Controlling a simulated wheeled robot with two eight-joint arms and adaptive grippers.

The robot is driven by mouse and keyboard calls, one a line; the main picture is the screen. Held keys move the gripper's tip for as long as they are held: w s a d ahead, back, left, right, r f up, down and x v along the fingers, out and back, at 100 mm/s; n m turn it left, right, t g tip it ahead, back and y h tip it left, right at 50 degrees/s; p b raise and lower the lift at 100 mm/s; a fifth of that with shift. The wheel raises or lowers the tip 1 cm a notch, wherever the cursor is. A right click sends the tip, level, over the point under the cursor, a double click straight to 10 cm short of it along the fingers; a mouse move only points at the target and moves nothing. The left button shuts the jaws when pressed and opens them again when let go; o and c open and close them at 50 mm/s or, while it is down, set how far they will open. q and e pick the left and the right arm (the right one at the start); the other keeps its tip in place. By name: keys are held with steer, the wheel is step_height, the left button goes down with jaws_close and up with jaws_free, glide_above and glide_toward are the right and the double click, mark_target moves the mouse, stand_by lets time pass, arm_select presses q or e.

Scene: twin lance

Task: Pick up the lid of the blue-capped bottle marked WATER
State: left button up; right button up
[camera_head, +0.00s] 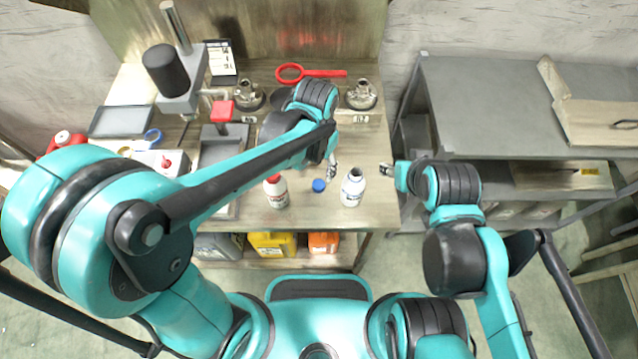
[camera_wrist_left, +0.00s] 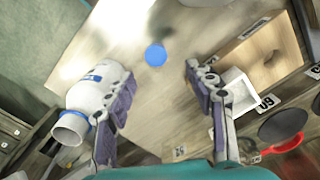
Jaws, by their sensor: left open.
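The blue lid (camera_head: 319,185) lies on the table between two bottles, apart from them. It also shows in the left wrist view (camera_wrist_left: 155,54), ahead of the fingertips and roughly between them. The white bottle (camera_head: 353,187) stands uncapped to its right; in the left wrist view the bottle (camera_wrist_left: 95,98) has a blue label too small to read and appears beside one finger. I cannot tell whether they touch. My left gripper (camera_head: 331,171) is open and empty, just above the lid; its fingers (camera_wrist_left: 158,82) are spread. My right gripper (camera_head: 387,170) is right of the bottle, its jaws unclear.
A red-capped bottle (camera_head: 275,191) stands left of the lid. A red ring-handled tool (camera_head: 310,73) and metal fittings (camera_head: 361,95) lie at the back. A press (camera_head: 183,95) stands at the left. A grey bench (camera_head: 490,105) is at the right.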

mark_target(317, 186)
arm_select(q)
step_height(317, 186, down, 3)
steer(key=shift+s+a+b, duration=0.1)
steer(key=shift+b, duration=0.45)
steer(key=f, duration=0.1)
steer(key=f+b, duration=0.1)
steer(key=f, duration=0.1)
steer(key=f+b, duration=0.1)
steer(key=shift+s+f, duration=0.35)
steer(key=shift+s, duration=0.05)
steer(key=shift+r, duration=0.1)
steer(key=c, duration=0.8)
